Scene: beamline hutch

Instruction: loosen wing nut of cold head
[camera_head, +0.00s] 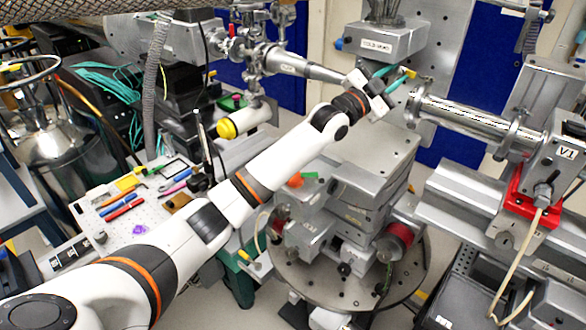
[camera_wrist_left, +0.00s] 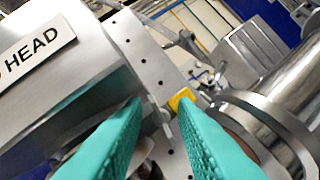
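The cold head (camera_head: 376,44) is a grey metal block with a printed label at the upper middle of the head view. It fills the left side of the left wrist view (camera_wrist_left: 60,90), tilted, with "HEAD" readable. A small yellow part (camera_head: 409,73), which looks like the wing nut, is beside its lower right side. In the wrist view the yellow part (camera_wrist_left: 180,99) shows just past the tip of the right-hand finger. My left gripper (camera_head: 397,76) has teal fingers set apart, with a gap between their tips (camera_wrist_left: 160,105). I cannot tell whether a finger touches the yellow part. My right gripper is not in view.
A shiny metal tube (camera_head: 470,120) with flanges lies close right of the gripper. A metal pipe assembly (camera_head: 290,63) is on the left. Below is a stacked stage on a round perforated plate (camera_head: 300,275). A pegboard (camera_head: 125,205) with tools is at lower left.

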